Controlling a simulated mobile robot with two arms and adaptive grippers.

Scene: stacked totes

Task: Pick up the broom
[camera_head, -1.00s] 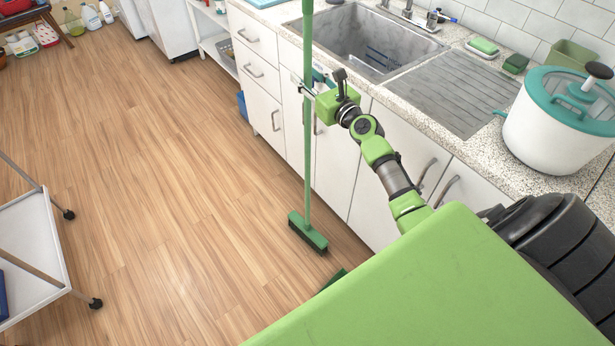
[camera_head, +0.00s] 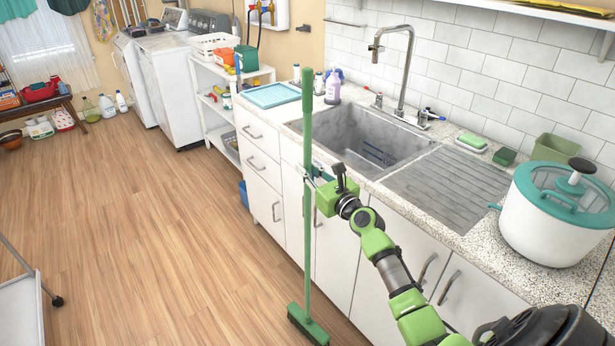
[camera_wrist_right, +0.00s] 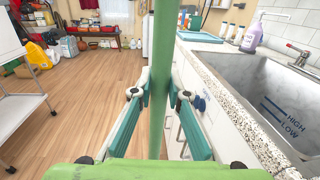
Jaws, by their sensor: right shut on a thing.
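The broom (camera_head: 307,230) has a long green handle and a green brush head (camera_head: 308,324). It stands almost upright in front of the white cabinets in the head view. My right gripper (camera_head: 308,175) is shut on the upper part of the handle. In the right wrist view the handle (camera_wrist_right: 164,70) runs upright through the middle, with the fingers of my right gripper (camera_wrist_right: 160,95) on both sides of it. The head view does not clearly show whether the brush head touches the floor. My left gripper is not in view.
The counter with a sink (camera_head: 365,135) and a white pot (camera_head: 555,215) lies to the right of the broom. A white shelf rack (camera_head: 228,128) stands behind it. A white cart (camera_head: 22,315) is at the lower left. The wooden floor (camera_head: 160,230) between is clear.

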